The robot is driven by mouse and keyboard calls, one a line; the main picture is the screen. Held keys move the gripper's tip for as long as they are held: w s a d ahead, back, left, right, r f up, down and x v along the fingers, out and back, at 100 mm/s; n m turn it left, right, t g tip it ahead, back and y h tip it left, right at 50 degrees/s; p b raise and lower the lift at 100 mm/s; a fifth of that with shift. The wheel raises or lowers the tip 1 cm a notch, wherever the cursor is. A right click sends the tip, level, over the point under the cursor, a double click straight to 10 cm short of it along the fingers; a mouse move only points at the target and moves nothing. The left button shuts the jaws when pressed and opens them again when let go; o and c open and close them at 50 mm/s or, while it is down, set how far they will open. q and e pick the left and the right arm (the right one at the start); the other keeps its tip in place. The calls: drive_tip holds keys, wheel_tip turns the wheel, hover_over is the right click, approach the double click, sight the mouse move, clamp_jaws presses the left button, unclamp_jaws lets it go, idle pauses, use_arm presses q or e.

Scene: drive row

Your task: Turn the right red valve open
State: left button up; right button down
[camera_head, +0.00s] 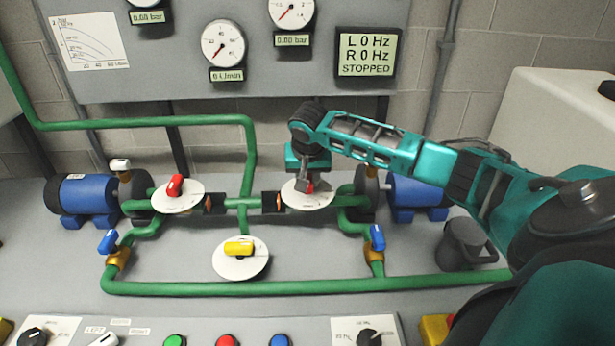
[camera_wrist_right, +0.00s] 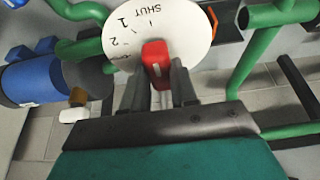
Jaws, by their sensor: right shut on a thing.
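The right red valve's handle (camera_wrist_right: 155,52) sits on a round white dial (camera_head: 318,201) on the right-hand pipe. The dial also shows in the right wrist view (camera_wrist_right: 92,47), with SHUT and the numbers 1 and 2 readable. My right gripper (camera_wrist_right: 164,72) is shut on the red handle, a finger at each side. In the head view the right gripper (camera_head: 308,186) comes down from above and hides most of the handle, and the exact handle setting cannot be told. My left gripper is not in view.
The left red valve (camera_head: 175,186) and a yellow valve (camera_head: 239,248) stand on their own white dials nearby. Green pipes (camera_head: 180,288) run around them. A blue-handled valve (camera_head: 377,238) is below right. The display (camera_head: 366,55) reads 0 Hz for both and STOPPED.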

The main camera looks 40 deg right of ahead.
drive_tip(key=n+y, duration=0.1)
drive_tip(key=n, duration=0.3)
drive_tip(key=shift+s+d+f+n+t+y, duration=0.1)
drive_tip(key=shift+n+t+y, duration=0.2)
drive_tip(key=shift+n+y, duration=0.1)
drive_tip(key=n+y, duration=0.1)
drive_tip(key=n, duration=0.3)
drive_tip(key=shift+d+y, duration=0.15)
drive_tip(key=shift+y, duration=0.25)
drive_tip(key=n, duration=0.2)
drive_tip(key=n+y, duration=0.1)
drive_tip(key=n, duration=0.2)
drive_tip(key=shift+y, duration=0.3)
drive_tip(key=shift+d+n+g+y, duration=0.1)
drive_tip(key=shift+n+g+y, duration=0.25)
drive_tip(key=shift+n, duration=0.65)
drive_tip(key=shift+d+n+g+y, duration=0.1)
drive_tip(key=shift+n+g+y, duration=0.2)
drive_tip(key=shift+n, duration=0.7)
drive_tip(key=shift+a, duration=0.1)
drive_tip(key=c, duration=0.9)
unclamp_jaws()
